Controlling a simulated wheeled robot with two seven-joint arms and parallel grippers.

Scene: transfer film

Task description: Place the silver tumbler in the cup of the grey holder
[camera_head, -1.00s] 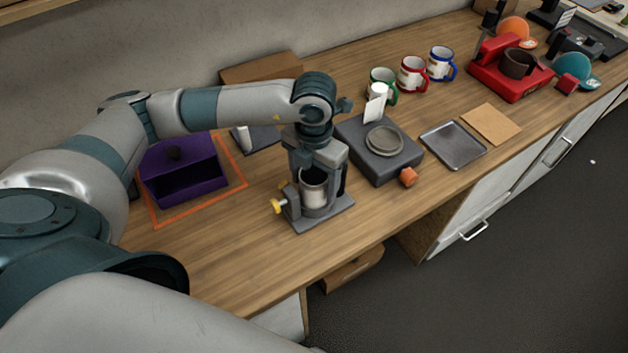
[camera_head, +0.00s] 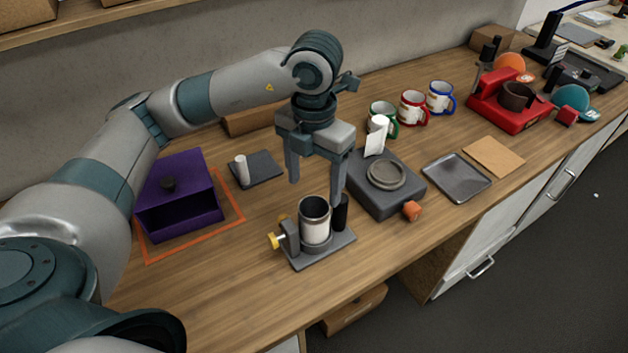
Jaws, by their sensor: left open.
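The silver tumbler (camera_head: 314,224) stands upright in the cup of the grey holder (camera_head: 325,254), which has a flat base, a yellow knob on its left side and a black upright post at its right. My left gripper (camera_head: 316,190) hangs above and slightly behind the tumbler, pointing down. Its two fingers are spread apart with nothing between them, and they look clear of the tumbler. My right gripper is not in the picture.
A purple open-front box (camera_head: 180,205) stands inside an orange outline at left. A dark pad (camera_head: 262,170) with a white cylinder lies behind. A grey scale-like block (camera_head: 385,190), a metal tray (camera_head: 456,176) and several mugs stand at right. Bare wood lies in front left.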

